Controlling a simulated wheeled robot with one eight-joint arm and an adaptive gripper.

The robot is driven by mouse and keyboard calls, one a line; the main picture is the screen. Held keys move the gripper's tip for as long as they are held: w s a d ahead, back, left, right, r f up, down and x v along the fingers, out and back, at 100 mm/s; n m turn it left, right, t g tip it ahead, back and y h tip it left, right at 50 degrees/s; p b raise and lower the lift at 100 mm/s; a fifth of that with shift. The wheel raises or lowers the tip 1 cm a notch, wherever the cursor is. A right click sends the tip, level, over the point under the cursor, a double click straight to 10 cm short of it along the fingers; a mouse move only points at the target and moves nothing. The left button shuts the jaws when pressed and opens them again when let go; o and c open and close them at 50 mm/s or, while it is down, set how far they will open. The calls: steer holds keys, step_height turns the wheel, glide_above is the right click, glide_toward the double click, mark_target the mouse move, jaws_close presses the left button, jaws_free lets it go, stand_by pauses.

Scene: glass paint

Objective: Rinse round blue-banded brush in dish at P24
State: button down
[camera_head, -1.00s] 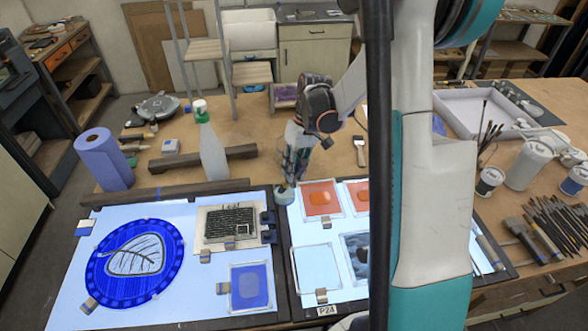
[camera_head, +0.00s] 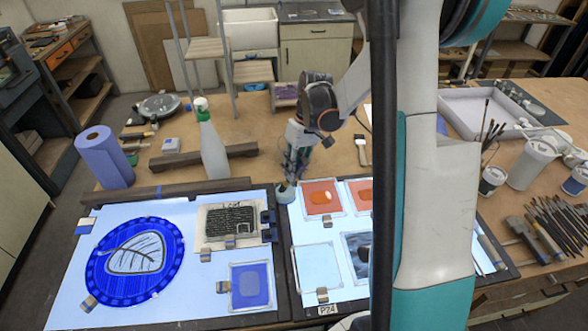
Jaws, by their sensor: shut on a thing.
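My gripper (camera_head: 294,166) points down at the back edge of the right light panel, by its left corner. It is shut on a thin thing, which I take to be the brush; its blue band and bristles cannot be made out. Right below the fingers is a small grey-green round dish (camera_head: 286,194). The tip of the held thing is at or just above the dish; I cannot tell whether it is inside. The P24 label (camera_head: 327,310) is on the front edge of the same panel.
A spray bottle (camera_head: 212,145) and a dark bar (camera_head: 240,150) stand left of my gripper. Orange glass panes (camera_head: 318,198) lie just right of the dish. A blue leaf roundel (camera_head: 135,262) lies on the left panel. Jars and several brushes crowd the right side.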

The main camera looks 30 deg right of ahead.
steer(key=shift+w+d, duration=0.25)
steer(key=shift+d, duration=0.15)
steer(key=shift+s+a+b, duration=0.3)
steer(key=shift+s+a, duration=0.15)
steer(key=shift+a, duration=0.15)
steer(key=shift+w+d, duration=0.45)
steer(key=shift+d, duration=0.15)
steer(key=shift+s+a+b, duration=0.3)
steer(key=shift+s+a, duration=0.15)
steer(key=shift+a, duration=0.15)
steer(key=shift+w+d, duration=0.45)
steer(key=shift+d, duration=0.15)
steer(key=shift+s+a+b, duration=0.3)
steer(key=shift+s+a, duration=0.1)
steer(key=shift+a, duration=0.2)
steer(key=shift+w+d, duration=0.1)
steer(key=shift+d, duration=0.05)
